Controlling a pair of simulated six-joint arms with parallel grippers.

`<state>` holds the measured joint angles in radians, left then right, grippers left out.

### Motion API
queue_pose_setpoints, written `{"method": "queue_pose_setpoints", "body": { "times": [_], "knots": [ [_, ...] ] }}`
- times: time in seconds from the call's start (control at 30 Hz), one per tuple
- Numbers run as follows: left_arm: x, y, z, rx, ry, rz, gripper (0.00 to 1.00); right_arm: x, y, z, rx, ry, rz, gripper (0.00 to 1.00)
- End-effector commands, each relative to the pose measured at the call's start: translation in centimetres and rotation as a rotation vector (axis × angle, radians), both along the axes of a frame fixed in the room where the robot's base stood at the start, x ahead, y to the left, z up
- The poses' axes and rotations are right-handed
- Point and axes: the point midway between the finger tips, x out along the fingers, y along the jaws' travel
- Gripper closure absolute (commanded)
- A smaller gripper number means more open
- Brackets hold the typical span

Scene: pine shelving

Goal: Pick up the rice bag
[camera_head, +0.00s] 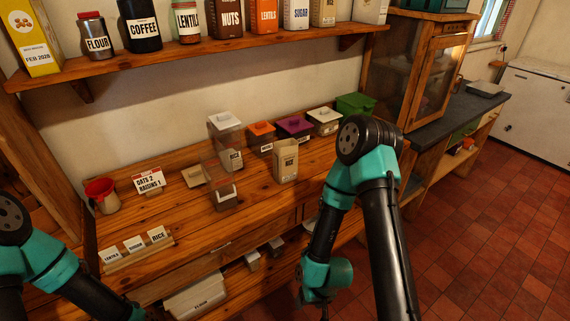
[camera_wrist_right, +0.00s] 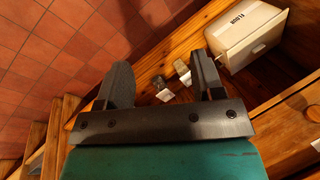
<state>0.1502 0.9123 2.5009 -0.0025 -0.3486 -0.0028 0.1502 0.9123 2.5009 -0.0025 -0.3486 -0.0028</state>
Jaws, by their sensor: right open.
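A beige rice bag (camera_head: 286,163) labelled RICE stands upright on the wooden counter, right of the clear containers. Another pack labelled RICE (camera_head: 324,12) stands on the upper shelf. My right gripper (camera_head: 322,302) hangs low in front of the counter, below and apart from the counter bag. In the right wrist view the gripper (camera_wrist_right: 160,82) has its two dark fingers spread with nothing held between them. The rice bag is not in that view. My left arm enters at the lower left; its gripper is not visible.
Clear lidded containers (camera_head: 226,158) stand left of the bag, with more lidded bins behind. A FLOUR box (camera_head: 195,297) sits below the counter; it also shows in the wrist view (camera_wrist_right: 250,35). A recipe card (camera_head: 148,180) and red-topped jug (camera_head: 104,194) stand at left.

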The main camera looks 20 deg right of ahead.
Motion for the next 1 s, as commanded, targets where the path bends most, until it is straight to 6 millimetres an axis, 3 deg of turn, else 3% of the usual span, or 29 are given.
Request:
{"method": "queue_pose_setpoints", "body": {
  "times": [0.4, 0.67, 0.77, 0.87, 1.0],
  "knots": [
    [0.0, 0.0, 0.0, 0.0, 0.0, 0.0, 0.57, 0.0, 0.0, 0.0, 0.0, 0.0, 0.0, 0.0],
    [0.0, 0.0, 0.0, 0.0, 0.0, 0.0, 0.57, 0.5, -0.1, 0.2, -0.002, -0.02, 0.0, 0.0],
    [0.0, 0.0, 0.0, 0.0, 0.0, 0.0, 0.57, 2.1, -0.6, 1.0, -0.011, -0.095, 0.001, 0.0],
    [0.0, 0.0, 0.0, 0.0, 0.0, 0.0, 0.57, 5.3, -1.4, 2.8, -0.028, -0.244, 0.003, 0.0],
    [0.0, 0.0, 0.0, 0.0, 0.0, 0.0, 0.57, 11.4, -3.3, 7.6, -0.071, -0.55, 0.007, 0.0]
  ]
}}
